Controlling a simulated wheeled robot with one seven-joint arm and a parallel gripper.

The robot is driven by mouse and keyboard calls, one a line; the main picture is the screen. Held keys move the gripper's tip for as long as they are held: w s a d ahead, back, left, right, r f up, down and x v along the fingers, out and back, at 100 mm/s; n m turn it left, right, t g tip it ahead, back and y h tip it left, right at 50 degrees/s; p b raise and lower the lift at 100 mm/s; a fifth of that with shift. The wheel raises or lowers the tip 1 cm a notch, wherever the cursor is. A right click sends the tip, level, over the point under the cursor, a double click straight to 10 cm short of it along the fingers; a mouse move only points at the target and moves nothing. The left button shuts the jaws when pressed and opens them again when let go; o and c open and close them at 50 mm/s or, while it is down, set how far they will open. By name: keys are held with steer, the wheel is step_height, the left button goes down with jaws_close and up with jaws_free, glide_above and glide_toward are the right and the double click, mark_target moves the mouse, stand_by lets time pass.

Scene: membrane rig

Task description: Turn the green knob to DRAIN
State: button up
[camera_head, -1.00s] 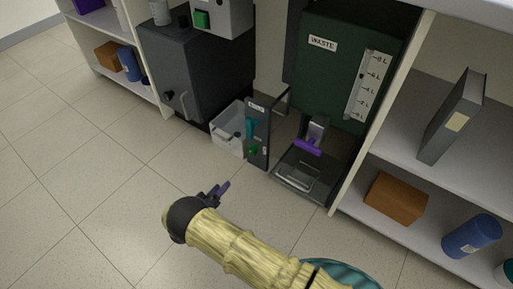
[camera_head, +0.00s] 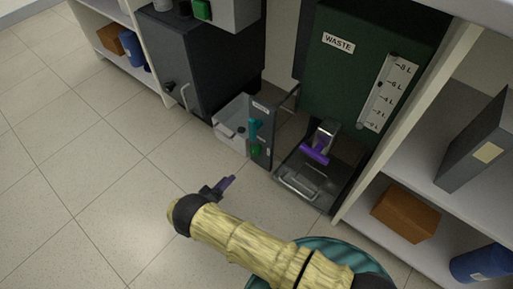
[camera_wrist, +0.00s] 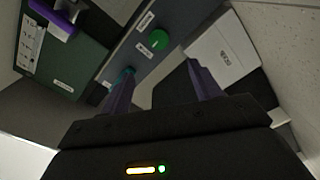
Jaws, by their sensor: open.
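The green knob (camera_head: 256,151) sits low on a narrow dark panel (camera_head: 262,130), below a teal handle (camera_head: 253,127). In the wrist view the round green knob (camera_wrist: 158,40) shows on the grey panel, beyond my fingers, with small white labels too blurred to read. The teal part (camera_wrist: 124,76) is partly hidden behind my left finger. My gripper (camera_head: 226,185) is open and empty, in front of and to the left of the panel. In the wrist view its two purple fingers (camera_wrist: 160,84) stand apart, touching nothing.
A dark green WASTE tank (camera_head: 360,60) with a purple lever (camera_head: 315,153) stands right of the panel, above a tray (camera_head: 300,183). A pale bin (camera_head: 230,130) sits left of the panel. Shelves with an orange box (camera_head: 405,215) flank the right. The floor at left is clear.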

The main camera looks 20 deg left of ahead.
mark_target(253, 154)
steer(key=b+x, duration=0.6)
steer(key=x, duration=1.1)
steer(key=shift+d+b, duration=0.15)
steer(key=shift+b, duration=0.25)
steer(key=shift+w+d, duration=0.1)
steer(key=shift+w, duration=0.05)
steer(key=shift+d+r, duration=0.1)
steer(key=shift+d, duration=0.1)
steer(key=shift+s+a, duration=0.2)
steer(key=shift+a, duration=0.05)
steer(key=c, duration=1)
